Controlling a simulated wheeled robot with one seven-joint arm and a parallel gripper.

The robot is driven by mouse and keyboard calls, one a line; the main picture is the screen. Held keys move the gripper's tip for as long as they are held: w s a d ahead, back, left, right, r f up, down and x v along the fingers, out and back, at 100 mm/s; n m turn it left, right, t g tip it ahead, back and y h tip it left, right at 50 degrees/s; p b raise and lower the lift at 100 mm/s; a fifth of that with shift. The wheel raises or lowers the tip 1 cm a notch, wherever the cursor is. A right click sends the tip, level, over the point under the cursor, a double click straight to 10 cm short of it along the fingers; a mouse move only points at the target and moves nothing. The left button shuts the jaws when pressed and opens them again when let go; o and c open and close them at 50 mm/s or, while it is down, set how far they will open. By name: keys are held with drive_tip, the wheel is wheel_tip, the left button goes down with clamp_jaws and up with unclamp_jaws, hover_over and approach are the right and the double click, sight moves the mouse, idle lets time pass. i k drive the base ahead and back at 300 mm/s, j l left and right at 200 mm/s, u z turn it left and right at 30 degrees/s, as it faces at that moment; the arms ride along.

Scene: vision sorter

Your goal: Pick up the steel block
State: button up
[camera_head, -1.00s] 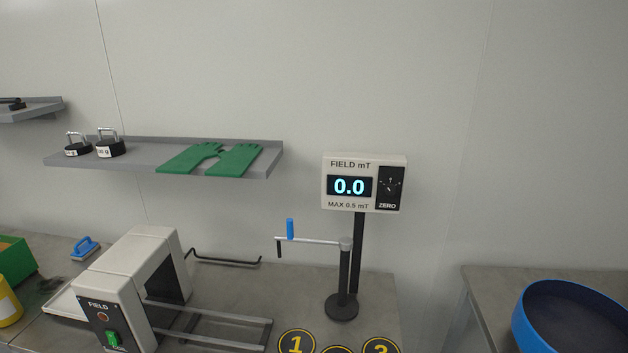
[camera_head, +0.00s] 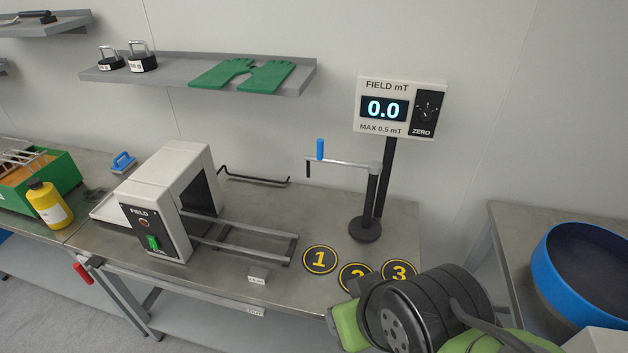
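I cannot make out a steel block for sure in the head view. A small pale piece with dark marks (camera_head: 258,275) is at the front of the bench, below the rails; I cannot tell whether it is a block or a label. A black and green part of my arm fills the lower right and hides the bench's front right corner.
A field tester (camera_head: 160,205) with rails stands on the bench (camera_head: 215,275). Numbered discs (camera_head: 320,260), a crank stand (camera_head: 365,228) and a field meter (camera_head: 400,108) are right of it. A yellow bottle (camera_head: 48,205) stands left, a blue-rimmed basin (camera_head: 543,275) right.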

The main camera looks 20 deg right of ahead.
sight(256, 275)
drive_tip(key=i+j+u, duration=0.3)
drive_tip(key=j, duration=0.15)
drive_tip(key=i+j+u, duration=0.3)
drive_tip(key=i+j, duration=0.1)
